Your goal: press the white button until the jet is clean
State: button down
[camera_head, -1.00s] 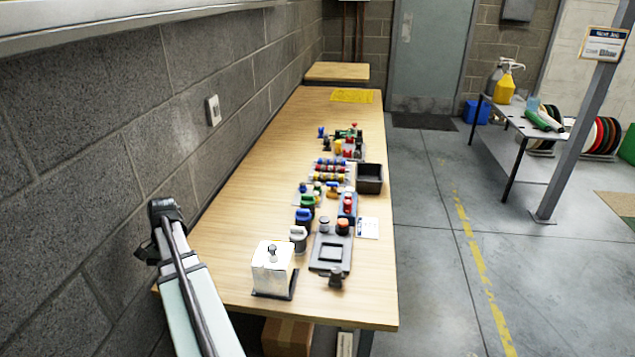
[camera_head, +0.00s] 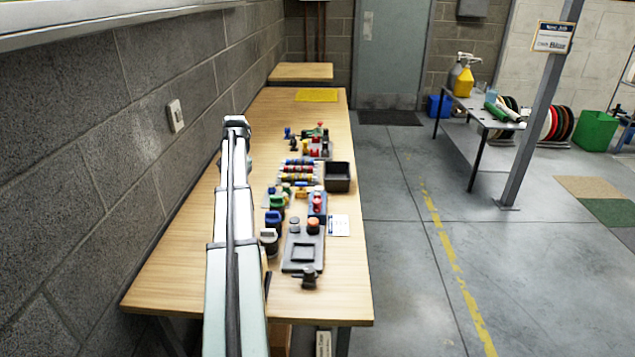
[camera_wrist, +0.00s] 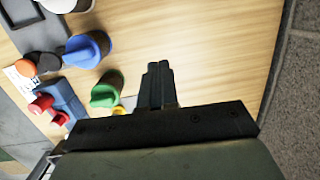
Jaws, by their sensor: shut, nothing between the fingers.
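My gripper (camera_wrist: 158,72) is shut and empty in the wrist view, over bare wood beside a green-topped piece (camera_wrist: 106,92) and a blue-topped piece (camera_wrist: 88,50). In the head view my own arm hides the gripper. A pale-topped round piece (camera_head: 268,238) stands next to my arm; I cannot tell if it is the white button. A grey plate (camera_head: 303,266) with a square hollow has a grey knob (camera_head: 295,224) and an orange knob (camera_head: 313,225) at its far end. My arm covers the place of a white box with a knob on top. No jet can be made out.
Red, blue, yellow and green pieces fill the middle of the wooden table (camera_head: 345,285). A black bin (camera_head: 338,178) stands at their right. A white card (camera_head: 339,225) lies near the right edge. A block wall (camera_head: 100,150) borders the left side.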

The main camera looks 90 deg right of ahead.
jog(key=s+d+r+h, duration=0.1)
jog(key=s+d+r, duration=0.3)
jog(key=s+d, duration=0.85)
notch_tip(320, 180, up, 3)
jog(key=g, duration=0.1)
send_over(318, 188)
jog(key=shift+w+h, duration=0.15)
jog(key=shift+h, duration=0.25)
notch_tip(318, 188, down, 14)
jog(key=shift+f, duration=0.1)
